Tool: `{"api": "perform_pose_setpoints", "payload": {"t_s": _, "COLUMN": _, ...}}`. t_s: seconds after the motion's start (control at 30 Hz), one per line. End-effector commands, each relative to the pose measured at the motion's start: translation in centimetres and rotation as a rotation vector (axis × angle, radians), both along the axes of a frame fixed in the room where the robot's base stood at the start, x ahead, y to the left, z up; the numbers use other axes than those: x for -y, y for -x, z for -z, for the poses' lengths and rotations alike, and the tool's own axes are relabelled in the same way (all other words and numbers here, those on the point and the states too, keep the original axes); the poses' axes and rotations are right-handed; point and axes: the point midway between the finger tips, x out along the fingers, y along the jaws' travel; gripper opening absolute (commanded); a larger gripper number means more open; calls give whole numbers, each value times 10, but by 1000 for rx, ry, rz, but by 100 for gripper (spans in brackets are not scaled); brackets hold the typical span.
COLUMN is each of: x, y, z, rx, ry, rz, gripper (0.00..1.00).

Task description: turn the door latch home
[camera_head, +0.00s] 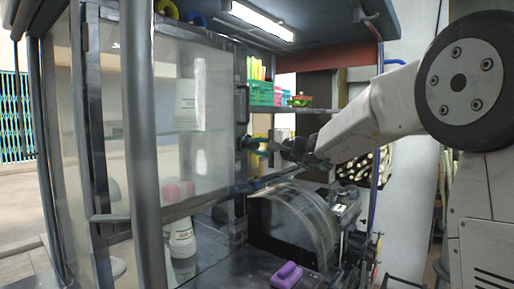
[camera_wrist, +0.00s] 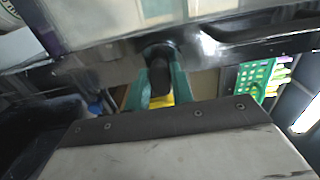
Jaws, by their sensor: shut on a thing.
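The door latch (camera_wrist: 160,60) shows in the wrist view as a black knob on a dark metal frame. My gripper (camera_wrist: 161,82) has teal fingers on either side of the knob and is shut on it. In the head view my gripper (camera_head: 256,145) reaches in from the right to the edge of the glass door (camera_head: 190,120). The latch is small and mostly hidden by the fingers there. I cannot tell the latch's exact angle.
A clear curved press cover (camera_head: 300,215) stands below my arm. A shelf holds a green basket (camera_head: 260,93), which also shows in the wrist view (camera_wrist: 255,78). A purple block (camera_head: 287,275) lies on the counter. A grey post (camera_head: 140,150) stands at the front left.

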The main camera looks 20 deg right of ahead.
Motion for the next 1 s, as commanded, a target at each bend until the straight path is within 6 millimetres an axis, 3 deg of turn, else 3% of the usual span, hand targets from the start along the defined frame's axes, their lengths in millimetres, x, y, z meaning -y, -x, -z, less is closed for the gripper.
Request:
{"api": "perform_pose_setpoints", "payload": {"t_s": 0.1, "x": 0, "y": 0, "z": 2, "rx": -4, "ry": 1, "rz": -1, "gripper": 1}}
{"api": "perform_pose_setpoints", "payload": {"t_s": 0.13, "x": 0, "y": 0, "z": 2, "rx": -4, "ry": 1, "rz": -1, "gripper": 26}}
{"api": "perform_pose_setpoints", "payload": {"t_s": 0.2, "x": 0, "y": 0, "z": 2, "rx": -4, "ry": 1, "rz": -1, "gripper": 44}}
{"api": "perform_pose_setpoints", "payload": {"t_s": 0.57, "x": 3, "y": 4, "z": 1, "rx": -2, "ry": 0, "rz": 0, "gripper": 44}}
{"api": "perform_pose_setpoints", "payload": {"t_s": 1.0, "x": 42, "y": 57, "z": 1, "rx": -2, "ry": 0, "rz": 2, "gripper": 44}}
